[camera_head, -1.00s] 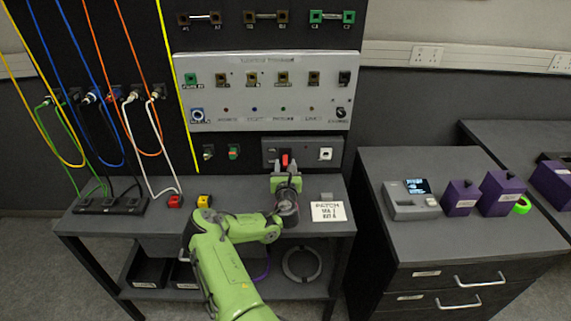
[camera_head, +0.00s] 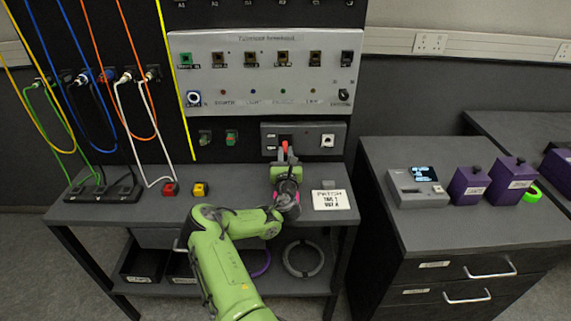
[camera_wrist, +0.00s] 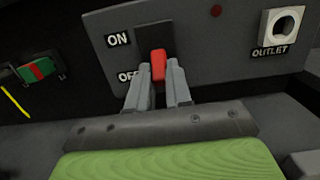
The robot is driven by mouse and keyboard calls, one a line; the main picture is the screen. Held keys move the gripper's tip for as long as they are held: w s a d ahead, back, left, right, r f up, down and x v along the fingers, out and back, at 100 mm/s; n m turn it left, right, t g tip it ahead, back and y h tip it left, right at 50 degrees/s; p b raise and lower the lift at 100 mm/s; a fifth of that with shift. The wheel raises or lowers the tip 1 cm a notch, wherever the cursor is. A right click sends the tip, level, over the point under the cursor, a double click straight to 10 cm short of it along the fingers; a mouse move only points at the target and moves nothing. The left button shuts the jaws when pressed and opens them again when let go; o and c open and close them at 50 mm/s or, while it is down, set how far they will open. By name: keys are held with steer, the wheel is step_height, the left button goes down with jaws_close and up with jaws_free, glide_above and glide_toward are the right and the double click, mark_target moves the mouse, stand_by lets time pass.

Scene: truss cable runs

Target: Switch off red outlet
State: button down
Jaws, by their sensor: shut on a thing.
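A red switch lever (camera_wrist: 158,65) stands in a dark slot on a grey panel (camera_wrist: 110,25), with ON and OFF labels to its left. My gripper (camera_wrist: 158,88) is shut on the lever, one grey finger on each side. The lever's tip is level with the OFF label, below ON. In the head view the lever (camera_head: 285,147) shows just above my gripper (camera_head: 286,160). A round white OUTLET socket (camera_wrist: 279,27) is on the panel to the right. A small dark red light (camera_wrist: 216,10) sits between them.
A PATCH card (camera_head: 331,200) lies on the desk right of my arm. A yellow block (camera_head: 201,190) and a red block (camera_head: 170,189) are on the left. A red-green switch (camera_wrist: 40,69) is left of the panel. Cables hang at the far left.

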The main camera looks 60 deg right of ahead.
stand_by(0.3)
steer(key=c, duration=1)
jaws_free()
steer(key=shift+c, duration=0.2)
steer(key=shift+f, duration=0.1)
